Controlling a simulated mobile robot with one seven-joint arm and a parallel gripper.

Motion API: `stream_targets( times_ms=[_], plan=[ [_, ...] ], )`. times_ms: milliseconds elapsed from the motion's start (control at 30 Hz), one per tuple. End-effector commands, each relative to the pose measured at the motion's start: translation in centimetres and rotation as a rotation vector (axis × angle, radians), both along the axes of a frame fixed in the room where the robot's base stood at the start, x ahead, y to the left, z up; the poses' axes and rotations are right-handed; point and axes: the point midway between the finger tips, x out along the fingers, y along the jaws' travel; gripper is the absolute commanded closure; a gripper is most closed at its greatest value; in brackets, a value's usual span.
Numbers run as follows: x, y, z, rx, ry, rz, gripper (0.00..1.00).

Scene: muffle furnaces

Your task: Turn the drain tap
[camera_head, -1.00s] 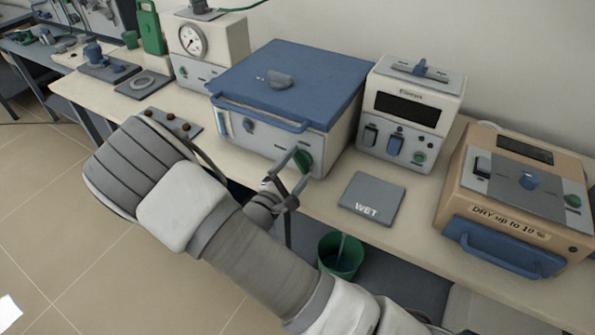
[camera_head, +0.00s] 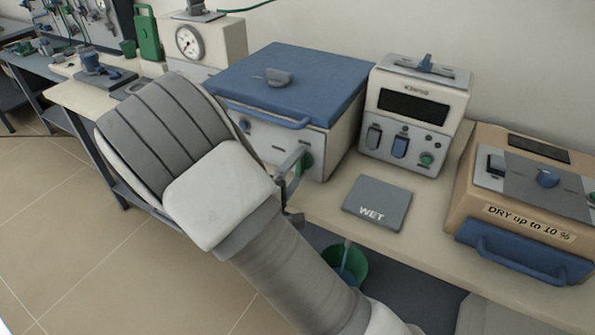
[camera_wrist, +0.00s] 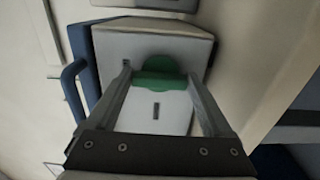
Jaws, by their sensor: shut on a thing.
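The green drain tap (camera_head: 307,161) is on the front right of a white box with a blue lid (camera_head: 285,84). My gripper (camera_head: 292,170) is at the tap, partly hidden behind my own arm in the head view. In the wrist view, the green tap (camera_wrist: 160,74) sits between the two fingers of my gripper (camera_wrist: 158,82), which are shut on it. The box's white front (camera_wrist: 130,112) and a dark slot below the tap also show there.
A green bucket (camera_head: 361,270) with something blue inside stands under the bench edge. A grey WET plate (camera_head: 377,203) lies right of the box. A control unit (camera_head: 417,115) and a tan DRY box (camera_head: 525,210) stand further right. A gauge unit (camera_head: 215,42) is behind left.

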Motion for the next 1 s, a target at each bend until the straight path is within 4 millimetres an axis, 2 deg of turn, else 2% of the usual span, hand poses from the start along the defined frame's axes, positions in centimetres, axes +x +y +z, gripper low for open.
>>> stream_targets(
  times_ms=[367,400,500,767,867,1000],
  plan=[
    [-0.1,0.1,-0.1,0.008,-0.002,0.002,0.71],
    [-0.1,0.1,-0.1,0.008,-0.002,0.002,0.13],
    [0.0,0.1,-0.1,0.007,-0.002,0.001,0.00],
    [-0.2,0.2,0.0,0.006,-0.002,0.001,0.00],
    [-0.9,0.7,0.0,0.006,0.000,0.004,0.00],
    [-3.0,2.2,0.0,0.006,0.001,0.005,0.00]
  ],
)
